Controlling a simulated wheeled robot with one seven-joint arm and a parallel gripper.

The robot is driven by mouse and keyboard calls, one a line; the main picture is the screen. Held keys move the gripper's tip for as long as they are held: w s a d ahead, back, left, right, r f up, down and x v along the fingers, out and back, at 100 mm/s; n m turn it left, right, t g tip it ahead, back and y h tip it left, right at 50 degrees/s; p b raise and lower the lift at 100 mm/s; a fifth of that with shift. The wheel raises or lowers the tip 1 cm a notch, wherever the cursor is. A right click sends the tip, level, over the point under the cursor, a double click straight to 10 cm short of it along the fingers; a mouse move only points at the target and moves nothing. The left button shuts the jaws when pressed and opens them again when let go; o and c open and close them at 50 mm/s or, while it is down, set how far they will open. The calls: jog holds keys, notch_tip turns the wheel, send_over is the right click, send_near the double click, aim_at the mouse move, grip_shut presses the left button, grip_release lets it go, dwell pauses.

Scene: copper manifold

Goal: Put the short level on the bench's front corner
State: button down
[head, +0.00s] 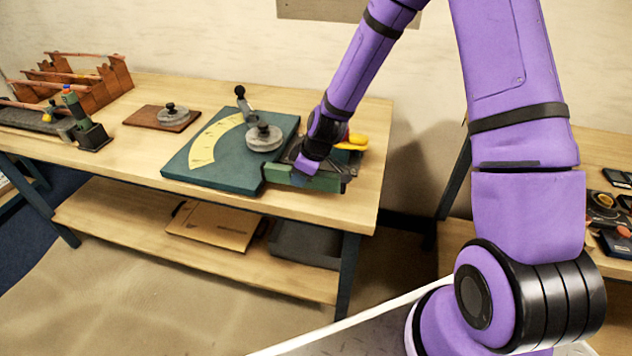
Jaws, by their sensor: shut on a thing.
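The short level appears to be the green bar (318,182) with a dark right end, at the right edge of the teal plate in the head view. My gripper (304,168) reaches down from above and is shut on it; the arm hides its upper middle part. I cannot tell whether the level touches the bench top or hangs just above it. The wooden bench (340,212) has its front right corner to the lower right of the level, and the wood there is bare.
The teal plate (190,172) carries a yellow scale, a grey disc (264,137) and a dark-knobbed post. A yellow item (354,142) lies behind my gripper. A brown board (145,116), a green-black tool (92,134) and a copper-coloured rack (115,77) stand farther left.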

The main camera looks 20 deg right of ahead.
aim_at(316, 191)
jog(key=d, duration=0.4)
jog(key=shift+d+f, duration=0.15)
jog(key=shift+f, duration=0.05)
jog(key=shift+d+f, duration=0.1)
jog(key=shift+f, duration=1.7)
jog(key=c, duration=0.9)
grip_release()
jog(key=shift+r, duration=0.1)
